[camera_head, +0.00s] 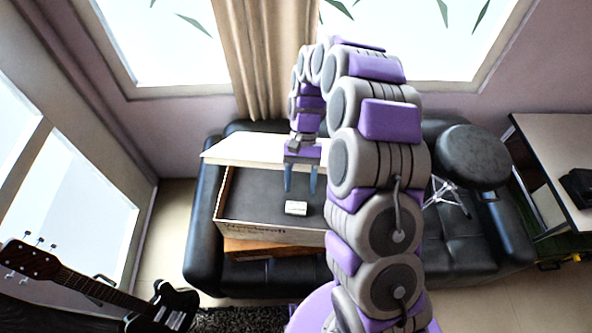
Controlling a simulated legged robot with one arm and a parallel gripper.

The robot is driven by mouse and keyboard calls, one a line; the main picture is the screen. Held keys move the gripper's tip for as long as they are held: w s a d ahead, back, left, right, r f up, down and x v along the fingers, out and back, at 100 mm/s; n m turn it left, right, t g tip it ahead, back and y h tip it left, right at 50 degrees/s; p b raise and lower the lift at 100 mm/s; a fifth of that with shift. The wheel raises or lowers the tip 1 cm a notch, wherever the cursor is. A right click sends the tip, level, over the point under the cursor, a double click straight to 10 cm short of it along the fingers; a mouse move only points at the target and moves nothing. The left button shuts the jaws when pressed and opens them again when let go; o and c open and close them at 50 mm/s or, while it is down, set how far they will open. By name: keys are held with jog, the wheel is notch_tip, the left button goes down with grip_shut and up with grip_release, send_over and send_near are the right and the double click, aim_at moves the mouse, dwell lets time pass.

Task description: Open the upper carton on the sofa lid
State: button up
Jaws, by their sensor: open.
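The upper carton (262,232), pale with dark lettering on its front, sits on the black sofa (205,240). Its dark inside shows, and a cream lid panel (245,150) stands away from the opening at the back. A small white block-like item (296,208) lies inside, near the front right. My gripper (301,188) points down over the carton's opening, its two blue fingers apart with nothing seen between them. The fingertips look just behind the white item; whether they touch anything is unclear. My arm hides the carton's right end.
An orange-brown box (265,248) lies under the carton. A round black stool (473,157) stands at the right, beside a table (562,160). A guitar (95,288) is at the lower left. Curtain and windows are behind the sofa. Some floor (160,240) is free left of the sofa.

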jog(key=shift+s+d+r, duration=0.1)
jog(key=shift+s+d, duration=0.1)
jog(key=shift+s, duration=0.65)
jog(key=shift+s+d+r, duration=0.1)
jog(key=shift+s+d, duration=0.1)
jog(key=shift+s, duration=0.6)
